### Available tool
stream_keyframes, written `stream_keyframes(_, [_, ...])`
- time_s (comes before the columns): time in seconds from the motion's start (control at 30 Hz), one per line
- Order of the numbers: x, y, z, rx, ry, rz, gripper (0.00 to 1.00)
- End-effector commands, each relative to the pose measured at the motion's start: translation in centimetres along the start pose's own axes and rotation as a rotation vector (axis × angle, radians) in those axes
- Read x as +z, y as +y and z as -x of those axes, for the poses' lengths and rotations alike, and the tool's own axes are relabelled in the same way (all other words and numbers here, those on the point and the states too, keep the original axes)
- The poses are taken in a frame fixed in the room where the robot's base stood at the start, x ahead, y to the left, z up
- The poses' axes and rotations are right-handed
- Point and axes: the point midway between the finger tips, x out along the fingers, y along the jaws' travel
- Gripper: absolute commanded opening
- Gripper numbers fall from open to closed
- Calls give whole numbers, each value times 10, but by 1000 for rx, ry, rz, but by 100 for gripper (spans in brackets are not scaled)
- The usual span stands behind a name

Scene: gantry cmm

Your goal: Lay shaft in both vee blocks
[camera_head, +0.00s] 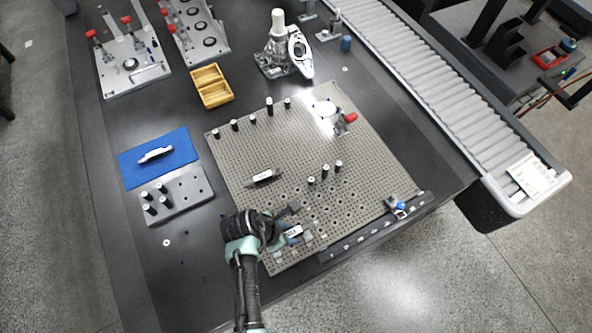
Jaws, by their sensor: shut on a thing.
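My gripper (288,226) is low over the front left part of the perforated plate, its wrist hiding much of what is around it. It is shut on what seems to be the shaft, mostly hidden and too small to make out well. A small piece with a white label (294,231) shows at the fingers. Small grey blocks (307,237), perhaps the vee blocks, sit on the plate close beside the gripper. I cannot tell whether the held thing touches them.
The perforated plate (235,152) carries several dark posts and a labelled dark block (263,177). A blue mat (130,172) with a pale part and a grey post rack (190,193) lie left. A yellow tray (222,98) stands behind. The plate's middle has free room.

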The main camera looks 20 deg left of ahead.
Motion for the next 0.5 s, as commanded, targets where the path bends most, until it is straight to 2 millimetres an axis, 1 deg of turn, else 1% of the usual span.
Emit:
stream_keyframes(0.03, [0, 2, 2, 5, -3, 2, 0])
stream_keyframes(0.17, [-1, 2, 0, 5, -2, 4, 0])
stream_keyframes(0.5, [-7, 2, -16, 4, -2, 3, 0])
